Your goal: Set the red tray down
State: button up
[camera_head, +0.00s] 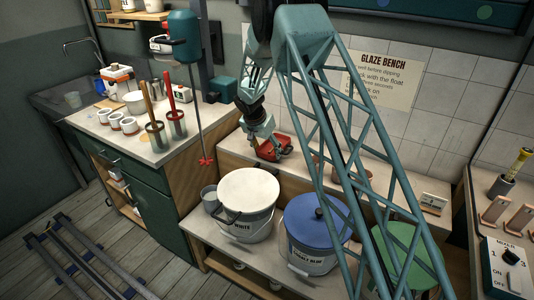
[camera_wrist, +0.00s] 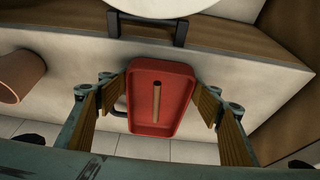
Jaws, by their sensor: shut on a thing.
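The red tray (camera_head: 271,153) is at the raised back ledge of the glaze bench, behind the white-lidded bucket. In the wrist view the red tray (camera_wrist: 143,112) lies between the two finger pads, with a thin tan rod inside it. My gripper (camera_head: 276,147) points down over the tray and is shut on it, with one finger along each side, as the wrist view of my gripper (camera_wrist: 163,95) also shows. I cannot tell whether the tray's underside touches the ledge (camera_head: 238,147).
A white-lidded bucket (camera_head: 249,190) and a blue-lidded bucket (camera_head: 316,222) stand in front, on the lower level. A terracotta pot (camera_wrist: 20,76) is left of the tray in the wrist view. The tiled wall (camera_head: 425,125) is close behind. Bare ledge shows around the tray.

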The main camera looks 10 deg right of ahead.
jog(key=shift+f, duration=0.25)
jog(key=shift+f, duration=0.15)
jog(key=o, duration=0.9)
jog(key=shift+r, duration=0.2)
jog(key=p+v, duration=0.1)
jog(key=v, duration=1.1)
jog(key=shift+p, duration=0.35)
dwell(0.4)
